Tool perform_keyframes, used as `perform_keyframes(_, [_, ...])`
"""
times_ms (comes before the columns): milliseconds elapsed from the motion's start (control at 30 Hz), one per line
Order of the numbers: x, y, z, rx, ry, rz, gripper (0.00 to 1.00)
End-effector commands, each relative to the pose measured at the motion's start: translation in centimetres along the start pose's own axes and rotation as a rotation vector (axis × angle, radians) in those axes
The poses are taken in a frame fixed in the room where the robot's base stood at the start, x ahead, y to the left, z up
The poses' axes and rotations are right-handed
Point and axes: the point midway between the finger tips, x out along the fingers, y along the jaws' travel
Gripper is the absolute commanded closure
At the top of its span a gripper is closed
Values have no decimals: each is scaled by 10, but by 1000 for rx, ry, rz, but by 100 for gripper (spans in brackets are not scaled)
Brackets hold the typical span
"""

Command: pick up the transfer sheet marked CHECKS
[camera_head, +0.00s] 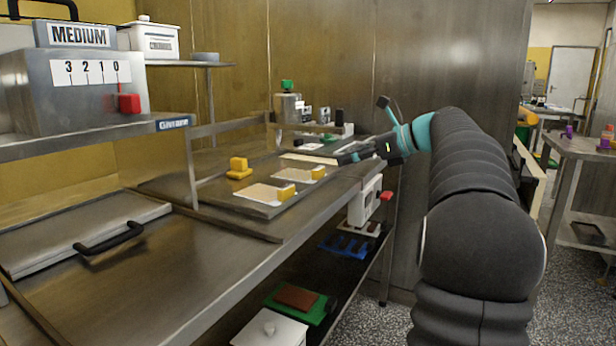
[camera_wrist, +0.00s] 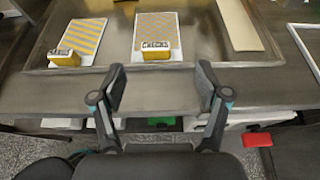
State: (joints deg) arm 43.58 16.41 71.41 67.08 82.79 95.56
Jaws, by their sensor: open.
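The transfer sheet marked CHECKS (camera_wrist: 156,27) is a pale sheet with a fine yellow check pattern. A yellow block with the word on it (camera_wrist: 156,54) sits at its near edge. It lies flat in a shallow metal tray, and in the head view it appears as the farther of two sheets (camera_head: 299,174). My gripper (camera_wrist: 161,80) is open and empty, its fingers apart over the counter's front edge, short of the yellow block. In the head view my gripper (camera_head: 350,157) is right of the sheet.
A striped sheet with its own yellow block (camera_wrist: 84,36) lies left of CHECKS; a plain cream board (camera_wrist: 240,24) lies right. A yellow knob (camera_head: 239,167) stands behind the sheets. A red knob (camera_head: 386,196) sticks out below the counter's front edge.

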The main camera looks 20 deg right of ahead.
Motion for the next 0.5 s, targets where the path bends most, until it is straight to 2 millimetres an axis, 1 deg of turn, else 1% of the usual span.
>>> perform_keyframes(33, [11,1,-1,-1,1,3,25])
perform_keyframes(200, [36,1,0,-2,1,1,25])
perform_keyframes(300, [45,0,0,-2,1,0,25])
perform_keyframes(500, [53,1,-1,-2,2,-1,25])
